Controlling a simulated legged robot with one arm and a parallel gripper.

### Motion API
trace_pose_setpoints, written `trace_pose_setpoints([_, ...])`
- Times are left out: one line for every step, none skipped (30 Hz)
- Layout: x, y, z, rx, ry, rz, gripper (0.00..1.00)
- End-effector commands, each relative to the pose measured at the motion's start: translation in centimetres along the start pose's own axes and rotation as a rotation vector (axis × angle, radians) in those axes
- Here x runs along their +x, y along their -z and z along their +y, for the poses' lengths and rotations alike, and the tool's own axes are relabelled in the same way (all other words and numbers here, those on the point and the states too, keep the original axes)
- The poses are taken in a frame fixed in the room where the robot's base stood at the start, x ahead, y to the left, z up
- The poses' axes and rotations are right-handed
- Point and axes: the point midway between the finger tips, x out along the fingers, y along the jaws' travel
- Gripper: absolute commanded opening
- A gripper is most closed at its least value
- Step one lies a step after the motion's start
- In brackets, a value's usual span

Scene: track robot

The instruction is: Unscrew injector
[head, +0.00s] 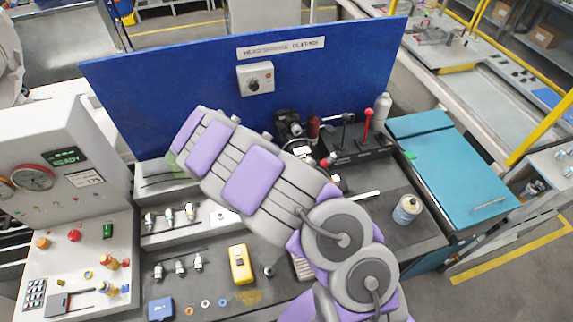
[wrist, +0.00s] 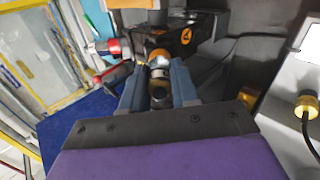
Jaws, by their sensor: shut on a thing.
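In the wrist view my gripper (wrist: 159,92) has its two blue-grey fingers closed on a small metal cylindrical part, which appears to be the injector (wrist: 159,72). The injector lines up with an orange-brass collar (wrist: 159,56) on a dark fixture block (wrist: 185,35) with an orange logo. How far it is threaded in cannot be told. In the head view my arm covers the middle of the bench, and my gripper is hidden there. Part of a dark clamping fixture (head: 290,125) shows behind the arm.
Several similar metal parts (head: 180,267) stand in racks at left. A yellow meter (head: 240,264) and small rings lie in front. A blue panel (head: 180,75) bounds the back; a control console (head: 70,165) is left.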

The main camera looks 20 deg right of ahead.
Motion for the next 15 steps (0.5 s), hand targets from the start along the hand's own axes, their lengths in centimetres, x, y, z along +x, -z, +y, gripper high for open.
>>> trace_pose_setpoints([-0.14,-0.05,0.16,-0.019,0.0,-0.002,0.0])
trace_pose_setpoints([-0.13,-0.06,0.15,-0.03,0.0,-0.002,0.0])
trace_pose_setpoints([-0.12,-0.08,0.14,-0.046,0.0,-0.003,0.0])
trace_pose_setpoints([-0.13,-0.08,0.13,-0.058,0.0,-0.003,0.0])
trace_pose_setpoints([-0.13,-0.09,0.13,-0.069,0.0,-0.003,0.0])
trace_pose_setpoints([-0.13,-0.09,0.13,-0.084,0.0,-0.003,0.0])
trace_pose_setpoints([-0.14,-0.1,0.13,-0.096,0.0,-0.003,0.0])
trace_pose_setpoints([-0.15,-0.1,0.15,-0.108,0.0,-0.003,0.0])
trace_pose_setpoints([-0.15,-0.09,0.16,-0.122,0.0,-0.003,0.0])
trace_pose_setpoints([-0.16,-0.09,0.17,-0.134,0.0,-0.003,0.0])
trace_pose_setpoints([-0.17,-0.09,0.19,-0.146,-0.001,-0.003,0.0])
trace_pose_setpoints([-0.18,-0.08,0.2,-0.161,-0.001,-0.002,0.0])
trace_pose_setpoints([-0.19,-0.08,0.21,-0.172,-0.001,-0.002,0.0])
trace_pose_setpoints([-0.19,-0.09,0.21,-0.185,-0.001,-0.002,0.0])
trace_pose_setpoints([-0.2,-0.09,0.21,-0.2,0.0,-0.002,0.0])
